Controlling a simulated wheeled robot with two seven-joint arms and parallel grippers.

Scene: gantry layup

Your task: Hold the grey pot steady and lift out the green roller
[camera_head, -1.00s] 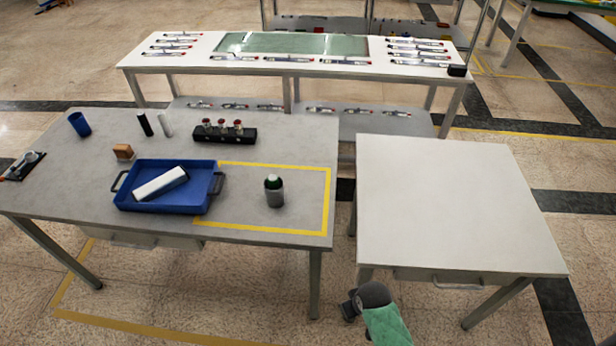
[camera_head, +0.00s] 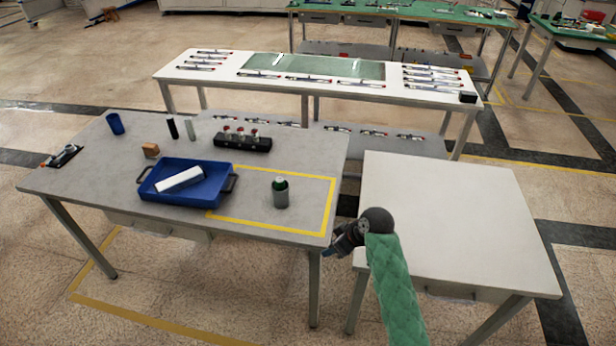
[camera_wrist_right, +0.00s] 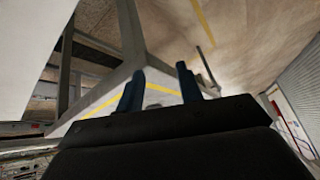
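The grey pot (camera_head: 281,199) stands upright inside the yellow tape outline on the right part of the grey table. The green roller (camera_head: 280,183) sits in the pot; only its top end shows above the rim. My right gripper (camera_head: 334,249) is beside the table's front right corner, lower right of the pot and apart from it. In the right wrist view its two dark blue fingers (camera_wrist_right: 160,88) stand apart with nothing between them. My left gripper is not in view.
A blue tray (camera_head: 160,200) with a white roller (camera_head: 180,179) stands left of the pot. A black rack (camera_head: 256,145) stands behind. The grey table's edge and leg (camera_head: 314,290) are close to my right gripper. A bare white table (camera_head: 450,210) stands right.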

